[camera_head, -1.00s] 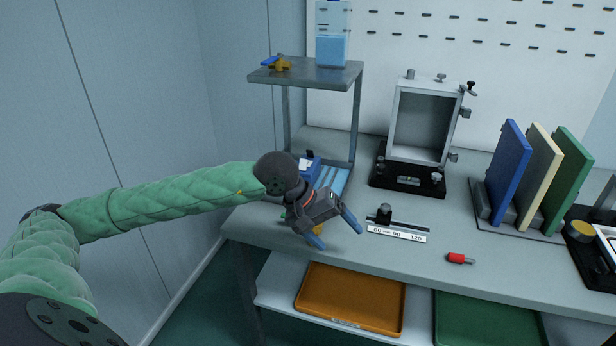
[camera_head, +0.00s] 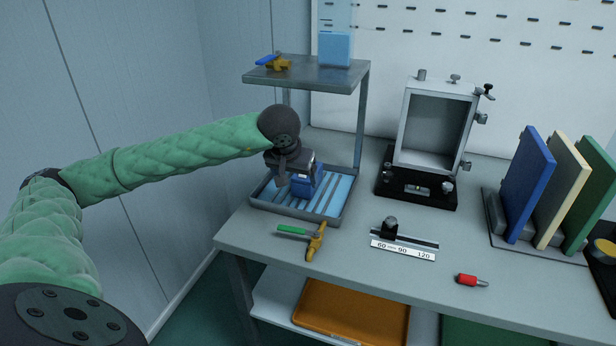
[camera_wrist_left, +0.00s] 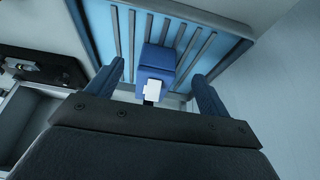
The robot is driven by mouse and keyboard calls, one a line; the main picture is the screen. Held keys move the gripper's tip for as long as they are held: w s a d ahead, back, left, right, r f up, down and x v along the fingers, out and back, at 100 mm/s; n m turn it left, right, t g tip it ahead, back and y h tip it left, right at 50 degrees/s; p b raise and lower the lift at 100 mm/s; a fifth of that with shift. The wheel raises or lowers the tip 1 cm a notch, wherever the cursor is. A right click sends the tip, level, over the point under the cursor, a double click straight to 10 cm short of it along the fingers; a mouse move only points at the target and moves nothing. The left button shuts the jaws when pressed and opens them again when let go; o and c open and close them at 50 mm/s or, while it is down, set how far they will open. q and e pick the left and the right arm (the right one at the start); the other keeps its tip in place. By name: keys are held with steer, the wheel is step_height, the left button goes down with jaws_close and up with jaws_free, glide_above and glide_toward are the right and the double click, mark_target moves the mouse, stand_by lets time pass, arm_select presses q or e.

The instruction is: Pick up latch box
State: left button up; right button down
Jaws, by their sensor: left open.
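The latch box, a small dark blue box (camera_head: 301,186) with a white patch and a dark catch, stands in the slatted tray (camera_head: 336,208) under the shelf. In the left wrist view the box (camera_wrist_left: 156,60) sits between the two fingers with a gap on each side. My left gripper (camera_head: 292,176) is open and reaches over the tray at the box; in the left wrist view its fingertips (camera_wrist_left: 157,78) flank the box. Part of the box is hidden by my gripper in the head view. My right gripper is not in view.
A grey shelf (camera_head: 310,74) stands above the tray, its posts close to my left arm. A green-handled clamp (camera_head: 315,240), a ruler fixture (camera_head: 403,249) and a red-handled tool (camera_head: 471,281) lie in front. A framed panel fixture (camera_head: 436,125) stands to the right.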

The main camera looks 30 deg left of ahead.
mark_target(308, 179)
arm_select(q)
steer(key=w, duration=0.3)
steer(key=w+a+p, duration=0.1)
steer(key=w, duration=0.1)
steer(key=shift+w+a, duration=0.15)
steer(key=shift+w, duration=0.25)
steer(key=shift+w+f, duration=0.2)
steer(key=shift+w, duration=0.05)
steer(key=x, duration=0.3)
steer(key=shift+f+p, duration=0.3)
steer(key=shift+w+a+f, duration=0.15)
steer(key=shift+w+f, duration=0.1)
steer(key=shift+f, duration=0.2)
steer(key=c, duration=1.5)
steer(key=shift+o, duration=0.2)
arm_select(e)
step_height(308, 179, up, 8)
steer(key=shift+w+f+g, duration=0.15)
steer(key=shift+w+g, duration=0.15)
